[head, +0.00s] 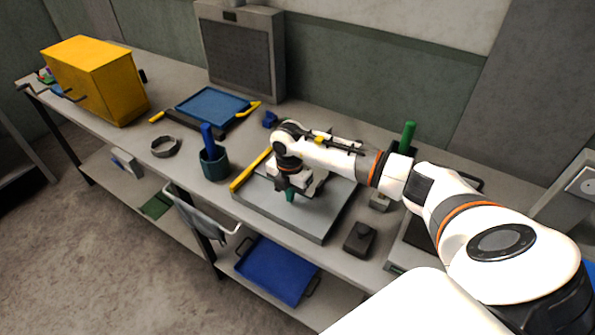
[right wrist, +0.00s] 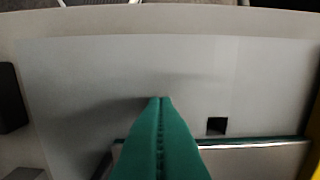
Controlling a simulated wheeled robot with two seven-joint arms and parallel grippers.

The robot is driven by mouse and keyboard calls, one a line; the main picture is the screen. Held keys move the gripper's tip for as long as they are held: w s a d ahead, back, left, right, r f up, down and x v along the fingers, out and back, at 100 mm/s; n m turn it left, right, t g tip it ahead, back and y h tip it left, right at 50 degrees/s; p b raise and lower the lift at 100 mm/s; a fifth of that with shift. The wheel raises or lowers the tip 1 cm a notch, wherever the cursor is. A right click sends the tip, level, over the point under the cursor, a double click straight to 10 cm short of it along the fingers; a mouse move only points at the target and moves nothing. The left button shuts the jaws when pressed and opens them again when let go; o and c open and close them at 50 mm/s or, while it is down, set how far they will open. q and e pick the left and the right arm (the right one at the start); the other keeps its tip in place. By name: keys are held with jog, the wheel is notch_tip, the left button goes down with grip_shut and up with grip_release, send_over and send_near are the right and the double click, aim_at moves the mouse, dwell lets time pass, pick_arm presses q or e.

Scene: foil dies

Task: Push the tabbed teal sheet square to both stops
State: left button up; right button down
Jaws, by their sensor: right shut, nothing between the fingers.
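My right gripper (head: 290,195) is over the grey plate (head: 318,226) on the bench, pointing down. Its green fingers are shut with nothing between them; in the right wrist view the fingertips (right wrist: 161,100) stand over a pale grey surface (right wrist: 90,75). A thin teal edge (right wrist: 285,137) with a silvery strip (right wrist: 260,158) runs beside the fingers at lower right. I cannot tell whether that edge is the tabbed teal sheet; the sheet is not clearly seen in either view. A yellow bar (head: 250,169) lies along the plate's left edge. My left gripper is not in view.
A teal cup (head: 214,164) with a blue handle stands left of the plate. A grey ring (head: 165,147), a blue tray (head: 212,103) and a yellow cabinet (head: 97,80) are farther left.

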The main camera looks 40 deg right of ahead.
aim_at(296, 195)
jog(key=shift+f+b, duration=0.45)
jog(key=shift+f, duration=0.2)
jog(key=shift+r, duration=0.1)
jog(key=shift+d, duration=0.15)
dwell(0.3)
jog(key=shift+w+d+b, duration=0.3)
jog(key=shift+d, duration=0.3)
jog(key=shift+w+d+b, duration=0.25)
jog(key=shift+d+b, duration=0.05)
jog(key=shift+d, duration=0.3)
jog(key=shift+a, duration=0.1)
jog(key=shift+s+a+r+p, duration=0.1)
jog(key=shift+s+a+p, duration=0.15)
jog(key=shift+a+p, duration=0.25)
notch_tip(296, 195, up, 8)
jog(key=p, duration=0.6)
